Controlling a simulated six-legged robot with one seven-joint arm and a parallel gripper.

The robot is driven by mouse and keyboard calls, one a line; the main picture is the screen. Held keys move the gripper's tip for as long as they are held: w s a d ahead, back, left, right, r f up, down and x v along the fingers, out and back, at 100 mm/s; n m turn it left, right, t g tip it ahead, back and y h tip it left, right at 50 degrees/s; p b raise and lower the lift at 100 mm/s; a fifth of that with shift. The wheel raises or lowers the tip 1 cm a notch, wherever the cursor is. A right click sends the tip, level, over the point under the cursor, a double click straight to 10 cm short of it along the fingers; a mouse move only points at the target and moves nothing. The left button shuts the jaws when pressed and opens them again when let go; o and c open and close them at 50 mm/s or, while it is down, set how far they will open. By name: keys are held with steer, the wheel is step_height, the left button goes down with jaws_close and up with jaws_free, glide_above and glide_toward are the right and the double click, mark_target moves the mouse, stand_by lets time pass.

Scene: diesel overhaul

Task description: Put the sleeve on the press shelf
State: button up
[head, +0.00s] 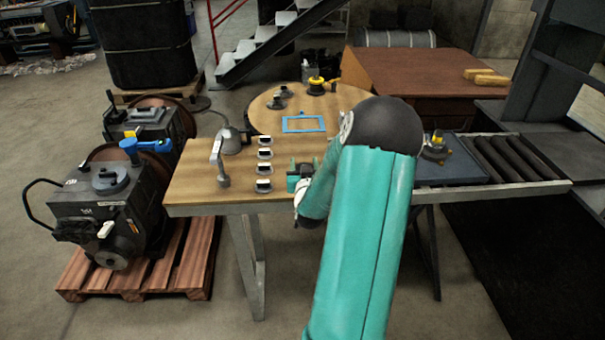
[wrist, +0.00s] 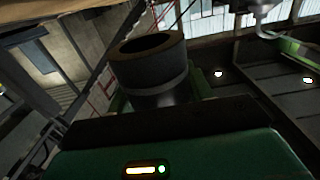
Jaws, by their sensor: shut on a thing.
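In the wrist view my gripper (wrist: 160,98) is shut on the sleeve (wrist: 152,70), a dark hollow cylinder with a brownish rim and a paler band. Its open end shows and its lower part is hidden between the fingers. In the head view my gripper (head: 301,178) is at the front edge of the wooden workbench, left of my teal arm link. I cannot make out the sleeve there. A tall dark frame (head: 512,60) stands at the far right; I cannot tell whether it holds the press shelf.
The workbench (head: 195,180) carries a row of small dark-and-white parts (head: 264,168), a grey lamp-like tool (head: 230,138) and a blue frame (head: 303,124). A roller conveyor (head: 510,160) and blue-grey tray (head: 450,172) lie right. Engines on a pallet (head: 140,270) stand left.

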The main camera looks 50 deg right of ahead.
steer(key=shift+w+d+f, duration=0.1)
steer(key=shift+w+f, duration=0.1)
steer(key=shift+f, duration=0.8)
steer(key=shift+w+d+f, duration=0.1)
steer(key=shift+w+f, duration=0.05)
steer(key=shift+f, duration=0.8)
steer(key=shift+f, duration=0.1)
steer(key=o, duration=1.2)
steer(key=shift+f, duration=0.1)
steer(key=shift+s+a+r, duration=0.15)
steer(key=shift+a+r, duration=0.05)
steer(key=shift+a, duration=0.05)
steer(key=v, duration=1.1)
steer(key=shift+s+a, duration=0.2)
